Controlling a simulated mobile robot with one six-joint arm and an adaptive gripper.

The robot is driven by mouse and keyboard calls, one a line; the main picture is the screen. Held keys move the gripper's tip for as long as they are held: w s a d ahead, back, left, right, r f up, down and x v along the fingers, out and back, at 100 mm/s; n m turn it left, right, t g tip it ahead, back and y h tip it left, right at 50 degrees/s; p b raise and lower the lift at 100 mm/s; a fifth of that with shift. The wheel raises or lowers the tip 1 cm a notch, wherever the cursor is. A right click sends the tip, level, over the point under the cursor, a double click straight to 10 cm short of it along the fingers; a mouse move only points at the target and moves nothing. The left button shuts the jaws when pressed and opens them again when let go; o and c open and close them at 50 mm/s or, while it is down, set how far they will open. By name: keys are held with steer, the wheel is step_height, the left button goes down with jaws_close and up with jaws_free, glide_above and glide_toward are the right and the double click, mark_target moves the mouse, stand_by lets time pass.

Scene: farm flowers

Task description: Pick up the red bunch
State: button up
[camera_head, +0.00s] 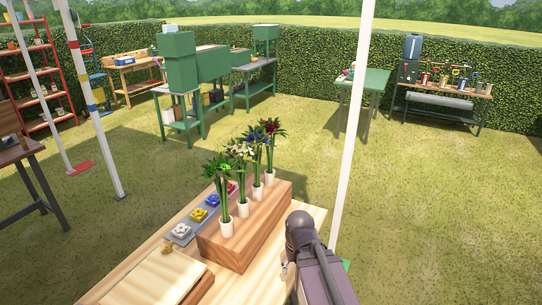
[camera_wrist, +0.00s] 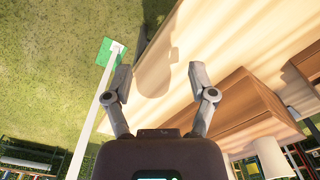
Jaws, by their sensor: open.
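The red bunch (camera_head: 270,127) stands upright in a white cup at the far right end of a row of bunches on a wooden block (camera_head: 225,252). The other bunches in the row are blue-purple (camera_head: 256,138), white (camera_head: 240,151) and green (camera_head: 222,168). In the wrist view my gripper (camera_wrist: 162,84) is open and empty, above the pale wooden table top (camera_wrist: 165,50). The wooden block shows at its right, with a white cup (camera_wrist: 271,156) at the lower right. The red flowers are not clearly visible there. In the head view my dark arm is right of the block.
A grey tray (camera_head: 195,224) with coloured pieces lies behind the block, and a wooden board (camera_head: 158,278) is at the front left. A white pole (camera_head: 350,120) rises beside the table at the right. Green workbenches (camera_head: 215,65) stand farther back on the open grass.

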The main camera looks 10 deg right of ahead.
steer(key=w+a+r+n+t+y+p, duration=0.1)
steer(key=w+r+n+t+y+p, duration=0.15)
steer(key=w, duration=0.55)
steer(key=n+t+y+p, duration=0.4)
steer(key=t+y+p, duration=0.1)
steer(key=t+p, duration=0.35)
glide_toward(270, 155)
step_height(270, 155, up, 4)
steer(key=s+d, duration=0.2)
steer(key=shift+w+f+h+b, duration=0.1)
steer(key=shift+h+b, duration=0.15)
steer(key=shift+b, duration=0.1)
steer(key=b+x, duration=0.3)
steer(key=x, duration=0.5)
steer(key=shift+w, duration=0.3)
steer(key=shift+a, duration=0.2)
